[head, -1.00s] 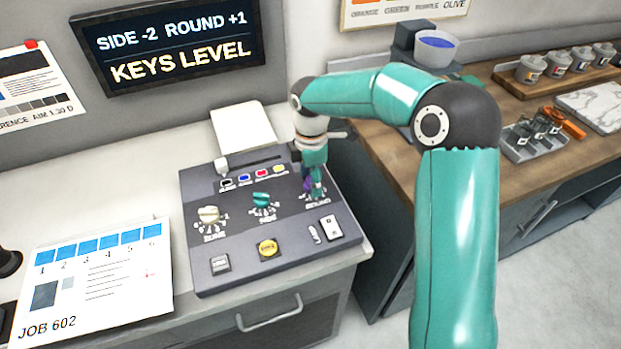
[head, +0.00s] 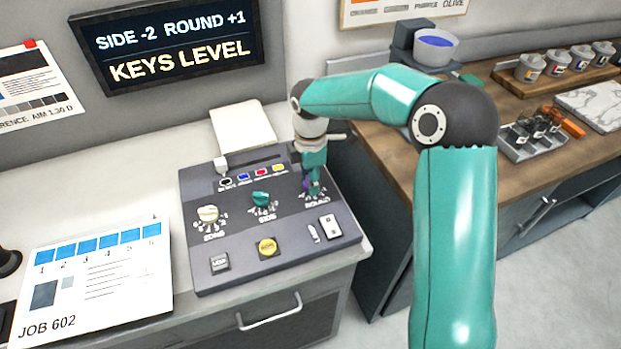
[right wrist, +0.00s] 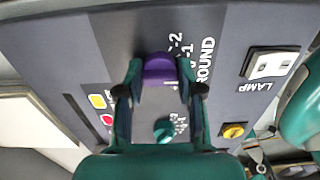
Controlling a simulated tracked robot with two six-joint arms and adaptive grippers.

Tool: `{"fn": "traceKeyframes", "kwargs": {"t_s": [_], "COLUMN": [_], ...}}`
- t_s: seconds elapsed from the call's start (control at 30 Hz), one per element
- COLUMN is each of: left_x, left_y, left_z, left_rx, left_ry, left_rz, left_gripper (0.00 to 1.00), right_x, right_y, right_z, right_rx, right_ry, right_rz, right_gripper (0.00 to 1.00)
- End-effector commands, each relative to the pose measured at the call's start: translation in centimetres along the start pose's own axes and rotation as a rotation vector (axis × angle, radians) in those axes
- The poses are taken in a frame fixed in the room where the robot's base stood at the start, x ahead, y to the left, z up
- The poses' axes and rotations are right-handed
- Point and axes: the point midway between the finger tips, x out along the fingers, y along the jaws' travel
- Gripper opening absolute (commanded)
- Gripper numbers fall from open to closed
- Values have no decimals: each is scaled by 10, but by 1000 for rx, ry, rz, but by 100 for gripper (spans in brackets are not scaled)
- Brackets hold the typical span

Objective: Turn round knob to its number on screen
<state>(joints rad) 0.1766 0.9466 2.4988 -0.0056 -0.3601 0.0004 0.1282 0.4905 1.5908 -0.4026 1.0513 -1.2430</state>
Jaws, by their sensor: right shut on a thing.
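The round knob (right wrist: 160,70) is purple and sits on the dark console, with the printed word ROUND and numbers such as -2 and -1 beside it. My right gripper (right wrist: 158,88) is shut on this knob, one finger on each side. In the head view my right gripper (head: 313,185) hides most of the knob. The screen (head: 178,45) on the wall reads SIDE -2 ROUND +1 and KEYS LEVEL. The knob's pointer is too unclear to read. My left gripper is not in view.
The console (head: 230,275) also carries a teal side knob (head: 261,199), a cream knob (head: 208,214), a yellow button (head: 267,247) and a white lamp switch (head: 330,226). A job sheet (head: 100,290) lies at the left. A wooden counter (head: 480,190) stands at the right.

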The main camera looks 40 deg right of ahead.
Motion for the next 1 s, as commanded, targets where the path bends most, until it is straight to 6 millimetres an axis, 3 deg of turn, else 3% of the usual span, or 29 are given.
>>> {"fn": "traceKeyframes", "kwargs": {"t_s": [0.7, 1.0], "left_x": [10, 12], "left_y": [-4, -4], "left_z": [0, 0], "left_rx": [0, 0], "left_ry": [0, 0], "left_rz": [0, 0], "left_gripper": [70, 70], "right_x": [0, -1], "right_y": [1, 2], "right_z": [-1, -1], "right_rx": [410, 498], "right_ry": [2, 3], "right_rz": [4, 5], "right_gripper": [2, 2]}}
